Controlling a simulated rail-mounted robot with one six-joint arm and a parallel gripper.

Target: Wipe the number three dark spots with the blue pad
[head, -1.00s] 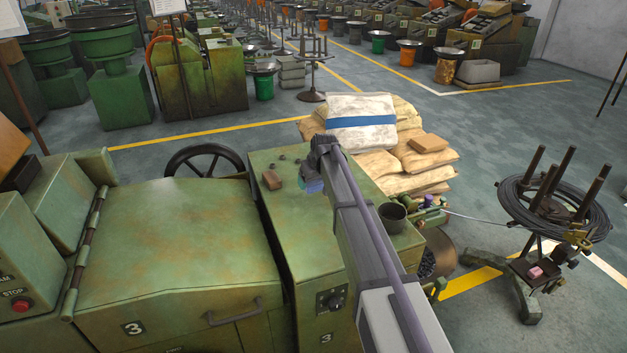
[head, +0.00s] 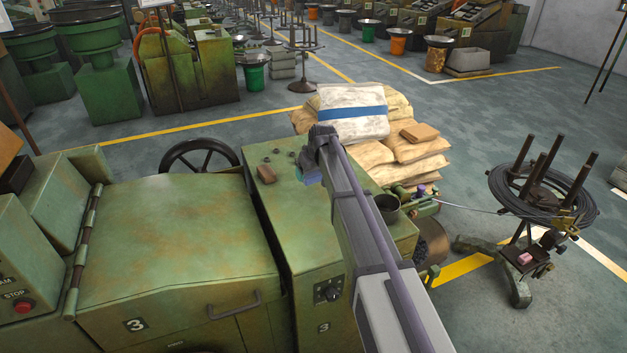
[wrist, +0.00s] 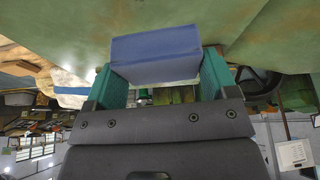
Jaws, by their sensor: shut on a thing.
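The number three machine is green and bears "3" labels; its top (head: 296,215) lies below my arm. Several small dark spots (head: 276,151) show near the back of that top. My gripper (head: 316,165) is over the back right part of the top, right of the spots. It is shut on the blue pad (head: 309,178), which is partly hidden by my arm in the head view. In the wrist view the blue pad (wrist: 157,55) sits between the teal fingers, close to the green surface. I cannot tell whether it touches.
A handwheel (head: 198,160) rises behind, and stacked sacks (head: 352,112) stand beyond. A wire reel stand (head: 535,200) is at right.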

